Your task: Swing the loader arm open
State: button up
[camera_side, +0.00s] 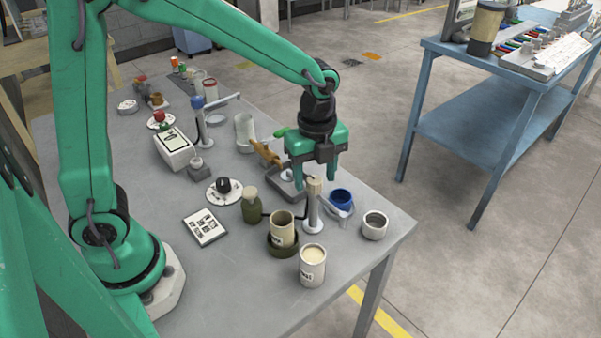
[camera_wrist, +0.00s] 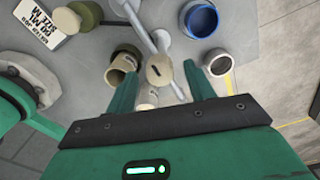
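A pale upright post (camera_side: 313,215) with a beige knob (camera_side: 315,186) on top stands near the table's front right. A pale thin arm (camera_side: 334,209) appears beside it, running toward the blue cup; this looks like the loader arm, though its joint is hard to make out. In the wrist view the beige knob (camera_wrist: 159,70) lies between my fingers, with pale bars (camera_wrist: 134,22) beyond it. My gripper (camera_side: 316,183) is open, pointing down over the knob, one finger on each side. The wrist view also shows my gripper (camera_wrist: 160,82) open. I cannot tell whether a finger touches the knob.
Close around stand a blue-lined cup (camera_side: 341,198), a grey cup (camera_side: 375,226), a beige cup (camera_side: 282,230) in a dark dish, a cream-filled can (camera_side: 312,266) and an olive bottle (camera_side: 251,207).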

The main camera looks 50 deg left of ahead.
aim_at(310, 179)
jog(key=shift+r, duration=3.9)
jog(key=s+a+r+n+t, duration=0.2)
jog(key=s+a+n, duration=0.2)
jog(key=s+n, duration=0.3)
jog(key=s+a+r+n+t, duration=0.1)
jog(key=s+a+n+t, duration=0.2)
jog(key=n, duration=1.1)
jog(key=s+a, duration=0.2)
jog(key=s, duration=0.2)
jog(key=shift+s+a+r+t, duration=0.25)
jog(key=shift+s+r+t, duration=0.05)
jog(key=shift+r, duration=0.1)
